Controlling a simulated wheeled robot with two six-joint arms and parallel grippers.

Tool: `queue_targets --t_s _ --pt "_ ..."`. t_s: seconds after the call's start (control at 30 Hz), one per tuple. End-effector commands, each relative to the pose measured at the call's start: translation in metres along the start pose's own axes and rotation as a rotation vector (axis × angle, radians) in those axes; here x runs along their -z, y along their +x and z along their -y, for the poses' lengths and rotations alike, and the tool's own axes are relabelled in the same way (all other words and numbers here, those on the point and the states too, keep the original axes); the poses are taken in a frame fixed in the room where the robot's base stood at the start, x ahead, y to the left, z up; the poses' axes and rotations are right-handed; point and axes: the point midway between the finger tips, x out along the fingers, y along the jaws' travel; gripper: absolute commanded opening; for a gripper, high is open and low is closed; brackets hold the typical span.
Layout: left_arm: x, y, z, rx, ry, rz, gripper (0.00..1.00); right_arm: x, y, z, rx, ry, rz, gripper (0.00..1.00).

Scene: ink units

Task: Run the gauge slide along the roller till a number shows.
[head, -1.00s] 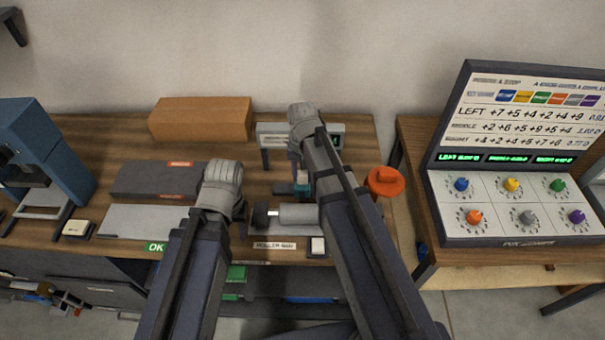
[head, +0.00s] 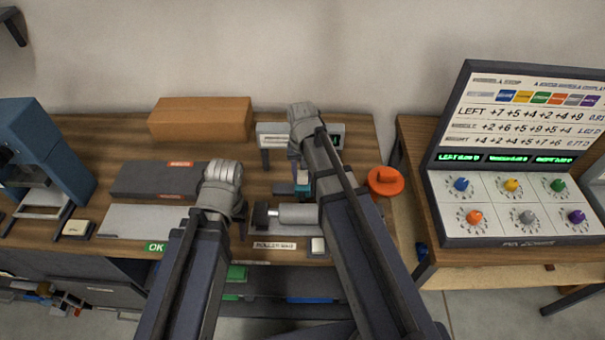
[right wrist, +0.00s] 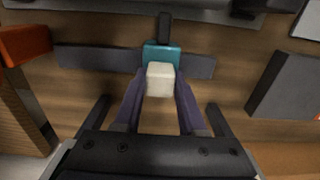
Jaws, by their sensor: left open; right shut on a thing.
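The gauge slide is a teal block (head: 303,178) with a pale knob (right wrist: 160,80). It sits on a dark rail (right wrist: 100,59) just behind the grey roller (head: 298,214). My right gripper (right wrist: 160,75) is shut on the slide's pale knob, with a finger on each side. My right forearm hides the roller's right end in the head view. My left gripper (head: 243,226) is open, pointing down by the roller's dark left end; its fingers are mostly hidden. A white gauge panel (head: 272,129) stands behind; its dark display (head: 337,141) is partly covered, and I cannot read a number.
An orange-red round knob (head: 384,181) stands right of the roller. A dark box (head: 150,180) and grey plate (head: 140,220) lie to the left, an orange-brown box (head: 200,118) at the back. A console with coloured dials (head: 515,200) stands on the right table.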

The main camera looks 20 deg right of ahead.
Motion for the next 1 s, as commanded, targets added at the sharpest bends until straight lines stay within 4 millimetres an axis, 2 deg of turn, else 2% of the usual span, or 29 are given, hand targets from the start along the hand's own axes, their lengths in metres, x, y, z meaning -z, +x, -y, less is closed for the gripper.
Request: queue_targets --t_s 0.13,0.27,0.5,0.7,0.83,1.0 --pt "0.000 0.000 0.000 0.000 0.000 0.000 0.50 -0.001 0.000 -0.006 0.000 0.002 0.000 0.00" --pt "0.000 0.000 0.000 0.000 0.000 0.000 0.50 -0.001 0.000 -0.027 0.000 0.005 0.000 0.00" --pt "0.000 0.000 0.000 0.000 0.000 0.000 0.50 -0.001 0.000 -0.085 0.000 0.006 0.000 0.00" --pt "0.000 0.000 0.000 0.000 0.000 0.000 0.50 -0.001 0.000 -0.124 0.000 0.005 0.000 0.00" --pt "0.000 0.000 0.000 0.000 0.000 0.000 0.50 -0.001 0.000 -0.140 -0.001 0.003 0.000 0.00" --pt "0.000 0.000 0.000 0.000 0.000 0.000 0.50 0.000 0.000 -0.150 -0.001 0.001 0.001 0.00"
